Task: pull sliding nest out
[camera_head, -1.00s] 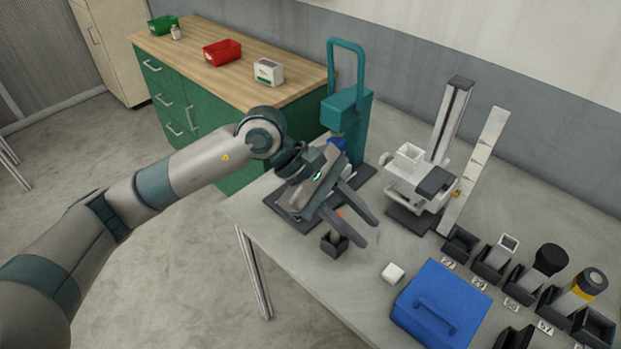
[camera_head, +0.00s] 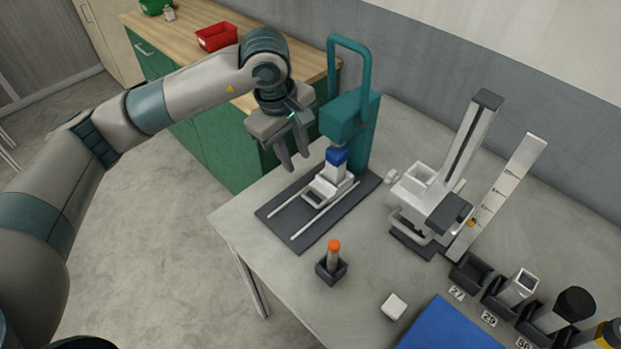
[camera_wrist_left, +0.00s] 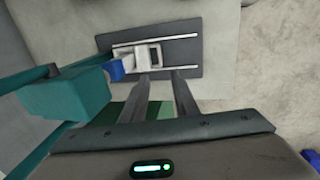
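The sliding nest (camera_head: 324,194) is a small white carriage on two pale rails. The rails lie on a dark base plate (camera_head: 287,222) in front of the teal press (camera_head: 347,122). The nest sits toward the press end, below its blue ram tip (camera_head: 336,156). In the left wrist view the nest (camera_wrist_left: 153,55) shows just beyond the fingertips. My left gripper (camera_head: 298,160) is open and empty, above and left of the nest, with a gap between its fingers (camera_wrist_left: 162,77). I see no contact with the nest. My right gripper is not in view.
A black holder with an orange-topped piece (camera_head: 333,249) stands in front of the plate. A white stand (camera_head: 425,195) is on the right. The table's left corner is clear.

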